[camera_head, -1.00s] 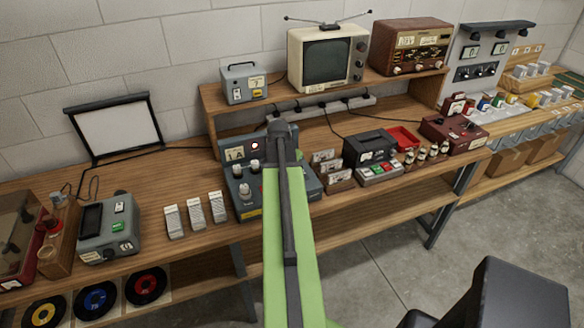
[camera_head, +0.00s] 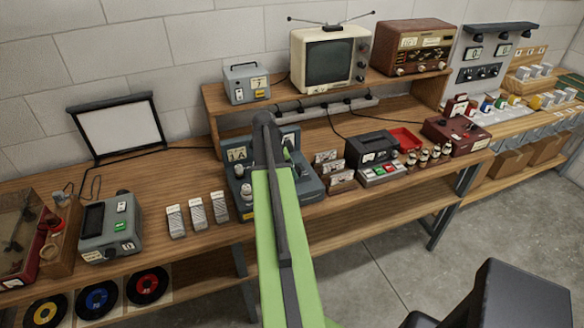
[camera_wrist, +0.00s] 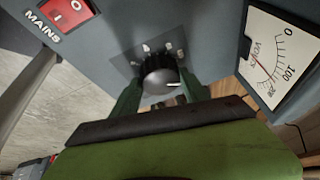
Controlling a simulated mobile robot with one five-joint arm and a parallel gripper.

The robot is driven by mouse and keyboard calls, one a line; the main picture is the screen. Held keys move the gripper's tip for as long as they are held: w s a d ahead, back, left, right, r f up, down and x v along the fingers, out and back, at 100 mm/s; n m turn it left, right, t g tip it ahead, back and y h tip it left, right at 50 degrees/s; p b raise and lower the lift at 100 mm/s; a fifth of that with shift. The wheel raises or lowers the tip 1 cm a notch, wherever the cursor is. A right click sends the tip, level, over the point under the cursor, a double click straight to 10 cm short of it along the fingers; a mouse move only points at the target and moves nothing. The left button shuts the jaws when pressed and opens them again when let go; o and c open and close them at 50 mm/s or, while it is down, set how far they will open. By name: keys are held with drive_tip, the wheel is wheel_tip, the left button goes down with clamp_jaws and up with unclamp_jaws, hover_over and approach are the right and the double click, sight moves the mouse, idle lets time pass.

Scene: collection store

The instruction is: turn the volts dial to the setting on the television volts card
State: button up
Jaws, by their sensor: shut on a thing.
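In the wrist view a round grey dial (camera_wrist: 160,76) sits on a blue-grey panel, with several pale marks around its far side and a white line on it pointing right. The green fingers of my gripper (camera_wrist: 161,92) are on both sides of the dial, shut on it. A volts meter (camera_wrist: 283,58) with a 0, 100, 200 scale is to the right. The unit (camera_head: 307,184) stands on the bench in the head view, partly behind my arm, which hides the fingers and dial there.
A red mains switch (camera_wrist: 67,12) is left of the dial. A black-and-grey device with coloured buttons (camera_head: 375,150) and small cards in holders (camera_head: 333,170) stand right of the unit. White ribbed blocks (camera_head: 197,213) stand to its left.

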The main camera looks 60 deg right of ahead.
drive_tip(key=shift+s+m, duration=0.2)
drive_tip(key=shift+m, duration=0.2)
drive_tip(key=o, duration=1.4)
drive_tip(key=shift+d, duration=0.1)
drive_tip(key=shift+c, duration=0.2)
drive_tip(key=shift+w, duration=0.1)
drive_tip(key=p+v, duration=1.6)
drive_tip(key=v, duration=0.1)
drive_tip(key=shift+r, duration=0.2)
drive_tip(key=shift+w+d, duration=0.15)
